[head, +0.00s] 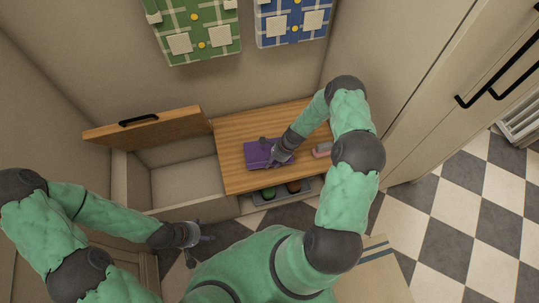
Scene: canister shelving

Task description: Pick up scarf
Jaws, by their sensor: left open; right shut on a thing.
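The scarf (256,155) is a purple, folded, flat piece lying on the wooden bench top. My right gripper (276,157) comes down on its right part from the upper right and is shut on it. The fingertips are partly hidden against the purple cloth. I cannot tell whether the scarf is lifted off the wood. My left gripper (199,238) is open and empty, low in front of the bench, left of my body.
The wooden bench top (235,130) has a pink and grey item (322,150) at right. Left of it, a wooden lid (150,129) stands raised over an empty bin (185,182). A grey tray (256,199) below holds green and brown things. Green (196,30) and blue (291,20) checked pieces hang on the wall.

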